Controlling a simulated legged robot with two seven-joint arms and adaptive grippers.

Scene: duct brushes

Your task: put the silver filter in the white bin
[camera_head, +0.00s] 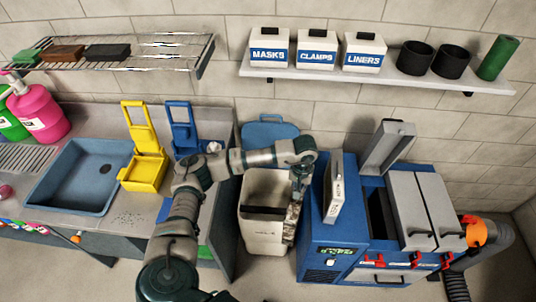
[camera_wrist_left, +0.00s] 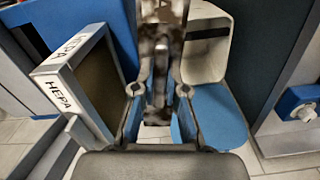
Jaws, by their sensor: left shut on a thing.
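The silver filter (camera_head: 292,222) is a narrow, mottled grey-brown panel hanging down from my left gripper (camera_head: 299,184). In the left wrist view, my left gripper (camera_wrist_left: 159,92) is shut on the filter (camera_wrist_left: 160,45), which extends away between the fingers. The white bin (camera_head: 262,226) stands on the floor with its blue lid (camera_head: 268,130) open at the back; the bin also shows in the left wrist view (camera_wrist_left: 207,60). The filter overlaps the bin's right rim in the head view; I cannot tell whether its lower end is inside. My right gripper is not in view.
A blue machine (camera_head: 325,240) stands close right of the bin, with a HEPA filter (camera_head: 335,188) upright on top and an open grey cover (camera_head: 388,147). A counter with a blue sink (camera_head: 80,178) and a yellow container (camera_head: 145,170) is on the left. A shelf (camera_head: 380,79) runs above.

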